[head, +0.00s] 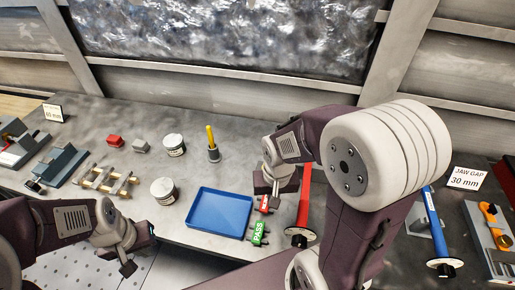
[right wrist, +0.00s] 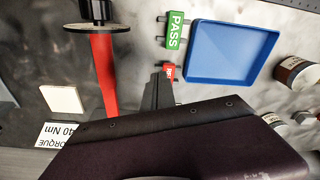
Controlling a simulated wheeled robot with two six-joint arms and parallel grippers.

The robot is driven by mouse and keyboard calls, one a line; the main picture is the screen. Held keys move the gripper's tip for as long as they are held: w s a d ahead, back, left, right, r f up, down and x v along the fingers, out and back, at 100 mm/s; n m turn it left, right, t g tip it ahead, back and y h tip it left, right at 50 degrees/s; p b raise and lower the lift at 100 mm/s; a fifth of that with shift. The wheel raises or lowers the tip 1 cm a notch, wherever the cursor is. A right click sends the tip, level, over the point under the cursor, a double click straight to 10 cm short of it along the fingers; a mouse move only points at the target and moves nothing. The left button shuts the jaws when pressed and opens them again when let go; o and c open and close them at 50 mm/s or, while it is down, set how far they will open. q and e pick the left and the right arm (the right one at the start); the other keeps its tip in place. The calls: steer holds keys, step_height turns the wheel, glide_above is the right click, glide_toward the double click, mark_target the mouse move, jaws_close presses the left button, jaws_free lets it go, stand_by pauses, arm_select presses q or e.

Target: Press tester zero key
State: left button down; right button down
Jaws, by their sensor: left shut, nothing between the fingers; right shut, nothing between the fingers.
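No key marked zero can be made out in these views, and I cannot tell which device is the tester. My left gripper (head: 128,266) is shut and empty, low at the left over the table's front edge, apart from the objects. My right gripper (head: 268,188) is shut and empty, over the table beside the red tag (head: 264,204) and the blue tray (head: 219,212). In the right wrist view its dark fingers (right wrist: 158,92) partly cover the red tag (right wrist: 169,70). The green PASS tag (head: 258,234) lies right of the tray.
Grey devices (head: 58,166) are at the left.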

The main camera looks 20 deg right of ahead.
steer(key=w+d+r+m+t+h, duration=0.1)
steer(key=w+r, duration=0.1)
steer(key=w, duration=0.6)
steer(key=w+d+r+m, duration=0.2)
steer(key=w+r, duration=0.1)
steer(key=w, duration=0.5)
steer(key=shift+w+d+m+t+h+b, duration=0.3)
steer(key=shift+w+t+h+b, duration=0.1)
steer(key=shift+b, duration=0.05)
steer(key=x, duration=0.4)
steer(key=p+x, duration=0.1)
steer(key=x, duration=0.4)
steer(key=s+x, duration=0.1)
steer(key=x, duration=0.3)
steer(key=shift+a+f, duration=0.15)
steer(key=shift+f, duration=0.35)
